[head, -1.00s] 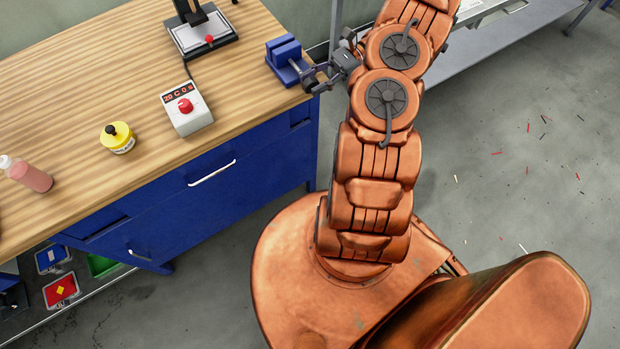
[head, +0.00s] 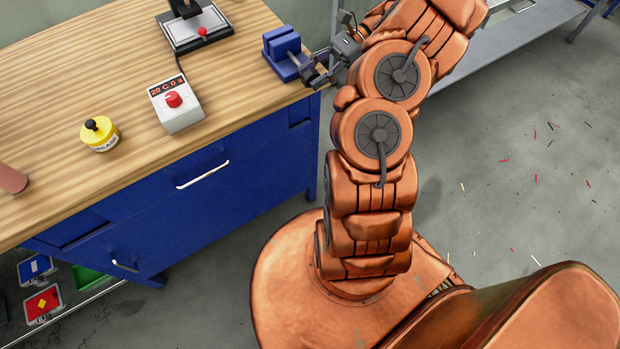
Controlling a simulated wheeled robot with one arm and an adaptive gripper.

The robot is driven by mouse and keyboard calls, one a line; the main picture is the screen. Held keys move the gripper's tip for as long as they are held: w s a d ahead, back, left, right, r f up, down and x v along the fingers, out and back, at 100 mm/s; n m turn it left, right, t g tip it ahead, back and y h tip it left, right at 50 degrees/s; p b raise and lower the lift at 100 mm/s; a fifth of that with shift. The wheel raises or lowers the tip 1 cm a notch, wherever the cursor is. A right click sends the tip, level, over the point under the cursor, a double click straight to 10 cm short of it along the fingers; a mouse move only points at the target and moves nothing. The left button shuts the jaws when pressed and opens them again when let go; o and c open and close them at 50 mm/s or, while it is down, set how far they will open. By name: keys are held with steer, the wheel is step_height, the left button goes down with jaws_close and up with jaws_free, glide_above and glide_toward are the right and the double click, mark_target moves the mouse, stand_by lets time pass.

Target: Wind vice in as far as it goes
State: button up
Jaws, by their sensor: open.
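The blue vice (head: 283,50) stands at the right end of the wooden workbench (head: 120,60), near its front corner. Its fixed and moving jaws look close together, but the gap between them is hard to make out. My gripper (head: 314,77) is at the vice's front right side, where its handle end is. The fingers are open around or beside that end; the handle itself is mostly hidden by the fingers, so I cannot tell whether they touch it.
A black press (head: 200,27) is at the back. Blue drawers (head: 190,180) are below. A grey shelf (head: 490,45) is behind my arm.

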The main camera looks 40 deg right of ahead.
steer(key=shift+a+h+b, duration=0.1)
steer(key=shift+h+b, duration=0.6)
steer(key=shift+b, duration=0.5)
